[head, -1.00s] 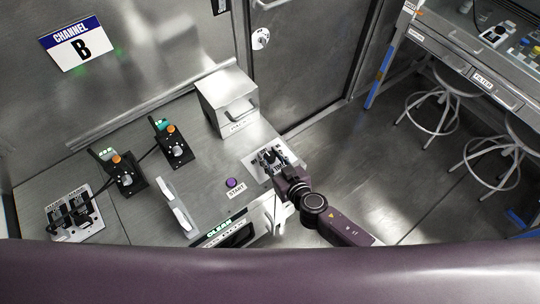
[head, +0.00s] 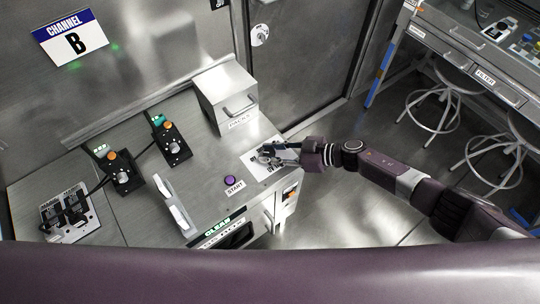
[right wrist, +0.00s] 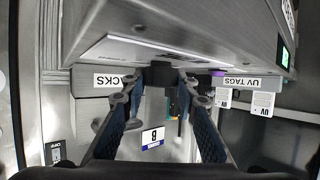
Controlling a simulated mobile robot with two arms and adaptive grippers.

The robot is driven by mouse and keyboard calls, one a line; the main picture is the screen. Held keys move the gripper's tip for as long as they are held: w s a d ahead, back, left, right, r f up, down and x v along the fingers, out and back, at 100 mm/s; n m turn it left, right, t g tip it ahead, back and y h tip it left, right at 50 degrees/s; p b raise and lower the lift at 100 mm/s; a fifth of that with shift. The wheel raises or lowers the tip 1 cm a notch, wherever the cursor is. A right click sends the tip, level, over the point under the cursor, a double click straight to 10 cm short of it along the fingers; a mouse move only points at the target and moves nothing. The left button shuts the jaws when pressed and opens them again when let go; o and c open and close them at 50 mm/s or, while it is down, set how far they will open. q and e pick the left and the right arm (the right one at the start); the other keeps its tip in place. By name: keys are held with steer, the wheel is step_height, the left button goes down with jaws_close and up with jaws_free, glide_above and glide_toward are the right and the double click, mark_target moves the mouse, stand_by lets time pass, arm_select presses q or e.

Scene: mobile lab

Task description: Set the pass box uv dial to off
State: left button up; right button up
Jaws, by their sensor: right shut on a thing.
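The UV dial sits on a white printed plate (head: 262,170) on the bench top, right of the purple start button (head: 230,180). My right gripper (head: 270,154) reaches over the plate from the right and covers the dial in the head view. In the right wrist view a dark knob (right wrist: 163,76), which looks like the dial, is between my right gripper's fingertips (right wrist: 160,88), and they are shut on it. The dial's pointer and setting cannot be read. My left gripper is out of view.
A metal drawer box (head: 229,98) stands behind the dial. Two black control units (head: 173,146) with orange knobs, a white handle (head: 174,205) and a switch panel (head: 68,212) are farther left. Stools (head: 437,100) stand on the floor at right.

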steer(key=shift+n+g+b, duration=1.2)
steer(key=shift+g+b, duration=0.1)
steer(key=shift+b, duration=0.2)
steer(key=o, duration=1.2)
steer(key=v, duration=1.2)
steer(key=shift+w+d+f, duration=0.1)
steer(key=shift+w+f, duration=0.05)
steer(key=shift+f, duration=0.1)
